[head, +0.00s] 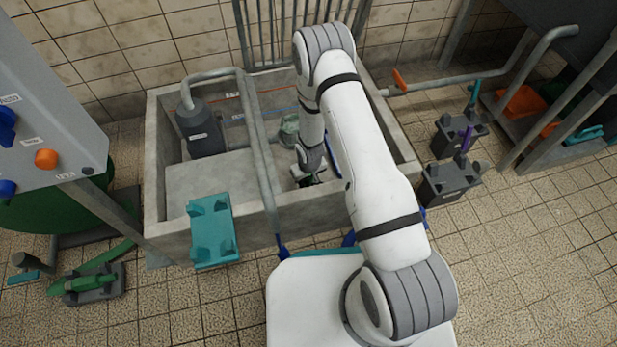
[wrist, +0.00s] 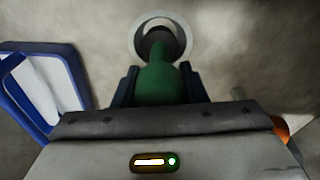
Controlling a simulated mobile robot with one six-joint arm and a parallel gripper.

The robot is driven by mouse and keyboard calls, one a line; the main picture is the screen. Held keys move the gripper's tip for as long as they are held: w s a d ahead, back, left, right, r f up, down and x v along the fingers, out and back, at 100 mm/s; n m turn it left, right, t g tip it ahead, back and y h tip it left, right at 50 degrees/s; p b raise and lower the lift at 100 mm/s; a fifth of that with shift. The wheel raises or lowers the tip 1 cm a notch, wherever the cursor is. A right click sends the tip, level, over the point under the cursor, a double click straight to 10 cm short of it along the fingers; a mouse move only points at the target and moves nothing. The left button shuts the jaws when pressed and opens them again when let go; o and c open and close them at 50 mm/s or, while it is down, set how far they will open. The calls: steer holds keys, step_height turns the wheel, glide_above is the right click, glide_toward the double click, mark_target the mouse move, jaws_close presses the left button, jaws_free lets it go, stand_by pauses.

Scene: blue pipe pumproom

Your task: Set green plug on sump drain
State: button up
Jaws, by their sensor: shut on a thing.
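My gripper (head: 309,181) is down inside the concrete sump basin (head: 166,185), near its right front part. In the wrist view my gripper (wrist: 160,76) is shut on the green plug (wrist: 160,88), with a dark finger on each side. The plug's narrower dark end points away toward a pale ring (wrist: 138,38), which looks like the sump drain. The plug's far end overlaps the ring in the picture. I cannot tell whether they touch. The arm hides most of the plug and the drain in the head view.
A grey pump (head: 201,132) and a bent pipe (head: 256,140) occupy the basin's left and middle. A teal tray (head: 213,232) hangs at its front wall. A blue-framed object (wrist: 72,85) stands left in the wrist view. Dark blocks (head: 452,180) stand right of the basin.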

steer(key=shift+s+f, duration=0.25)
steer(key=shift+s, duration=0.1)
steer(key=o, duration=1.2)
steer(key=shift+d, duration=0.1)
steer(key=shift+c, duration=0.2)
steer(key=r+p, duration=0.1)
steer(key=r, duration=0.1)
steer(key=r+p, duration=0.2)
steer(key=r, duration=0.1)
steer(key=r+p, duration=0.1)
steer(key=r, duration=0.1)
steer(key=shift+s+d+r, duration=0.1)
steer(key=shift+s+r, duration=0.2)
steer(key=shift+r, duration=0.1)
steer(key=shift+w+r, duration=0.1)
